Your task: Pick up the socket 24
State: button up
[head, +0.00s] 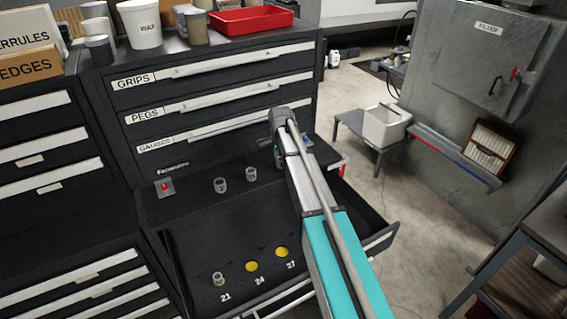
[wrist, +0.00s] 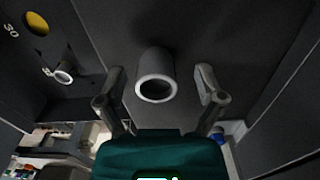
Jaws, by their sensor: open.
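In the wrist view a grey, hollow socket (wrist: 155,78) stands between the spread fingers of my gripper (wrist: 158,98), with dark space on either side of it. No number on it is readable. In the head view two loose grey sockets, one on the left (head: 220,185) and one on the right (head: 251,173), stand on the dark ledge behind the open drawer. The drawer's 24 place (head: 251,266) shows a bare yellow disc. My arm hides the gripper's fingertips in the head view.
The open drawer (head: 190,262) has a socket (head: 218,279) at 21 and a bare yellow disc (head: 281,252) at 27. The wrist view shows a yellow disc (wrist: 37,23) by 30 and another socket (wrist: 63,76). A red button (head: 166,187) sits on the ledge's left.

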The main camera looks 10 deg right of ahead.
aim_at(281, 158)
grip_shut()
jog(key=shift+r, duration=0.2)
dwell(0.4)
notch_tip(281, 158, up, 3)
jog(key=p, duration=0.3)
jog(key=s+r+p, duration=0.9)
jog(key=s+p, duration=0.1)
jog(key=s, duration=0.4)
jog(key=shift+a+r, duration=0.2)
jog(key=shift+r, duration=0.1)
